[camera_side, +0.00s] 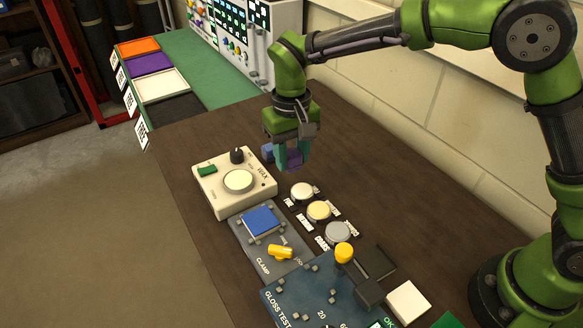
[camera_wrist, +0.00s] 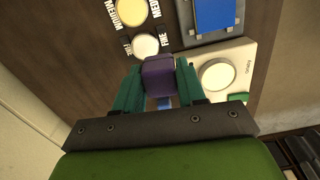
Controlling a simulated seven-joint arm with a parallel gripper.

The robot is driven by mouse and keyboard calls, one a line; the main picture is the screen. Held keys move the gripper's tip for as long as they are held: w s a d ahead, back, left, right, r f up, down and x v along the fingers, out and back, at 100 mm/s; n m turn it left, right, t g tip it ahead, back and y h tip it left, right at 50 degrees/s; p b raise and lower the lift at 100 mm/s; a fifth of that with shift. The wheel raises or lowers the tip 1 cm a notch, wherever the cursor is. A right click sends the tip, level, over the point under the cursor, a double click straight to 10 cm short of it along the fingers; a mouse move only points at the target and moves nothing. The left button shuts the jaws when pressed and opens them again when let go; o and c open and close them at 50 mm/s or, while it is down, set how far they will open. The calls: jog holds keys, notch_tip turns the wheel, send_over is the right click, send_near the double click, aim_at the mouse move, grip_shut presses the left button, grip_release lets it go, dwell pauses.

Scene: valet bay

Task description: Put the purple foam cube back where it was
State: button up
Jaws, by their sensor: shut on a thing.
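My gripper (camera_side: 290,158) is over the brown bench, behind the wax unit, pointing down. Its teal fingers are shut on the purple foam cube (camera_side: 295,160). In the wrist view, the purple cube (camera_wrist: 158,76) sits between the two fingertips (camera_wrist: 158,84). The side view does not clearly show whether the cube touches the bench. A small blue block (camera_side: 268,151) shows just left of the fingers. Part of a blue thing also shows beyond the cube between the fingers in the wrist view (camera_wrist: 163,102).
The cream wax unit (camera_side: 218,196) stands in front of my gripper. Round fine (camera_side: 302,190), medium (camera_side: 319,210) and coarse (camera_side: 338,233) pads lie right of it. The clamp (camera_side: 246,238) holds a blue panel (camera_side: 263,221). Orange (camera_side: 138,47), purple (camera_side: 150,64), white (camera_side: 162,85) and black (camera_side: 175,112) trays line the green counter.

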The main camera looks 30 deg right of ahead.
jog(key=shift+n, duration=0.3)
jog(key=s+d+f, duration=0.2)
jog(key=d, duration=0.1)
jog(key=s+d+f, duration=0.1)
jog(key=s+d, duration=0.1)
jog(key=s+d+f, duration=0.2)
jog(key=d, duration=0.1)
jog(key=shift+s+d+f, duration=0.15)
jog(key=shift+d+f, duration=0.15)
jog(key=shift+f, duration=0.4)
send_over(284, 175)
jog(key=shift+f, duration=2.45)
jog(key=shift+f, duration=0.2)
jog(key=o, duration=1)
